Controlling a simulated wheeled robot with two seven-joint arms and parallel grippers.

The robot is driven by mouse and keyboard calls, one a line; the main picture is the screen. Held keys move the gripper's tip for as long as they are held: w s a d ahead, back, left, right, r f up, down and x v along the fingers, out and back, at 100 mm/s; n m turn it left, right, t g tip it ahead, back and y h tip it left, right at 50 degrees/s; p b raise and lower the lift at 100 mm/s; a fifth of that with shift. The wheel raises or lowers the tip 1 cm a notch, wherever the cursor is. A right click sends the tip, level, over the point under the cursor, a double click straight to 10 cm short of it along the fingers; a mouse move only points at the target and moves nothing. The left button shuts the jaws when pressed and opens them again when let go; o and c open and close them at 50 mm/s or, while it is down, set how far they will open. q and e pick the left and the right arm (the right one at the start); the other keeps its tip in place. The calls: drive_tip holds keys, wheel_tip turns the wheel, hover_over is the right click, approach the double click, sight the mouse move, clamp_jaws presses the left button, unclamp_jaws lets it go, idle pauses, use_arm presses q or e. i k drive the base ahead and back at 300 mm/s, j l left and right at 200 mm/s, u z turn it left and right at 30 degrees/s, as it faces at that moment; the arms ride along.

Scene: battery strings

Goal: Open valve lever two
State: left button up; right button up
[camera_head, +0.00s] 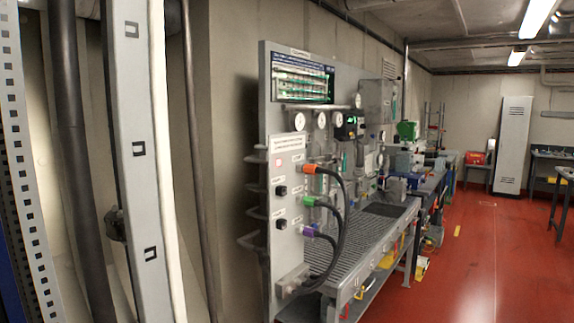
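A grey test panel (285,225) stands upright at the middle of the view, seen at an angle. Its near face carries black knobs: an upper one (281,190) and a lower one (281,224). Orange (309,169), green (309,201) and purple (308,232) connectors with dark hoses stick out to their right. I cannot tell which part is valve lever two; labels are too small to read. Round gauges (321,119) and a green lit display (351,120) sit higher up. Neither of my grippers is in view.
A slatted metal bench (350,240) extends from the panel. Grey uprights (140,150) and pipes fill the left side close to me. A workbench with a green machine (407,130) stands farther back. The red floor (480,260) at the right is clear.

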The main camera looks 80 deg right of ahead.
sight(335, 160)
drive_tip(key=z, duration=3)
drive_tip(key=u, duration=0.45)
drive_tip(key=i+l+u, duration=0.55)
drive_tip(key=l, duration=0.3)
drive_tip(key=i+l+u, duration=0.3)
drive_tip(key=l, duration=0.25)
drive_tip(key=i, duration=0.1)
